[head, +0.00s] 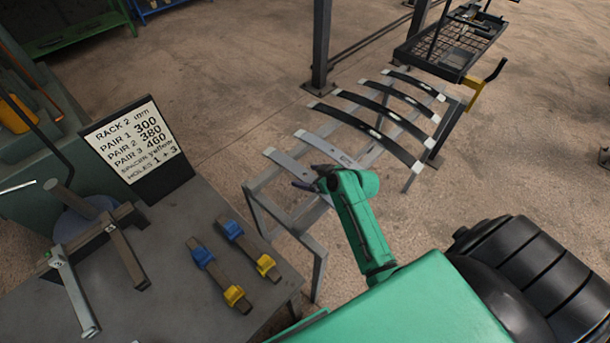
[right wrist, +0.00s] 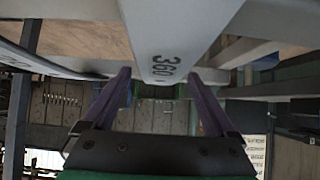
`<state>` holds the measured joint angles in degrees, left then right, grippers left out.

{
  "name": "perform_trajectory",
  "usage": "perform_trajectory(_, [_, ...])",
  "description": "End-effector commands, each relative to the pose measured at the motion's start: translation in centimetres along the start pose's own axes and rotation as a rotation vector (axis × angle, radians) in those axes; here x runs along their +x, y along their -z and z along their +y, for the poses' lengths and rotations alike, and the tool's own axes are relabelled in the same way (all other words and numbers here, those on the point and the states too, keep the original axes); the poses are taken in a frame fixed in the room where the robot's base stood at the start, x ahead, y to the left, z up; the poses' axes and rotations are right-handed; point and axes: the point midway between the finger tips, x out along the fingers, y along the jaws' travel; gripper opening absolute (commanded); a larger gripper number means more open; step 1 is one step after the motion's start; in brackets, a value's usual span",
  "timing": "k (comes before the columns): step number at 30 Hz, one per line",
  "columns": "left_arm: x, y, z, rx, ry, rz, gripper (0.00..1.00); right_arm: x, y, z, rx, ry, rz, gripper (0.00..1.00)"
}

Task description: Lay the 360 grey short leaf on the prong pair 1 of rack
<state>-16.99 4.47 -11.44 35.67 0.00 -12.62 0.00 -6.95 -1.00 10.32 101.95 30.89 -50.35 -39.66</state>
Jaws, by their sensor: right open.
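The grey short leaf (head: 288,164) lies at the near left end of the leaf stand. In the right wrist view the leaf (right wrist: 175,30) shows the mark 360. My right gripper (head: 314,178) is open over its near part. In the right wrist view the fingertips (right wrist: 160,75) are spread on either side of the leaf, with a gap at each side. The rack (head: 97,236) stands on the grey table at the left, with numbered prongs; 3 is readable, but I cannot make out the pair 1 mark. My left gripper is not in view.
A second grey leaf (head: 325,148) and several dark leaves (head: 370,128) lie on the stand (head: 257,190). A sign (head: 133,143) reads rack 2, pair 1 300. Two strips with blue and yellow clips (head: 217,272) lie on the table (head: 170,300). A wire-basket cart (head: 450,55) stands behind.

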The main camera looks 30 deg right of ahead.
Motion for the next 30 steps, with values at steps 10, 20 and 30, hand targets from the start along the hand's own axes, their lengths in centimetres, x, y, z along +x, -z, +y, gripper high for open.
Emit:
perform_trajectory(10, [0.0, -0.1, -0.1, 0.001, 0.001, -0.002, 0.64, 0.0, -0.1, 0.0, 0.000, 0.000, 0.000, 0.15])
perform_trajectory(20, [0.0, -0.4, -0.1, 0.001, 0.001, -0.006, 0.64, -0.1, 0.2, 0.1, -0.001, -0.003, 0.006, 0.00])
perform_trajectory(30, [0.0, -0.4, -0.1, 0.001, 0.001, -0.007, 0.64, -1.8, 2.4, 0.1, -0.005, -0.003, 0.009, 0.00])
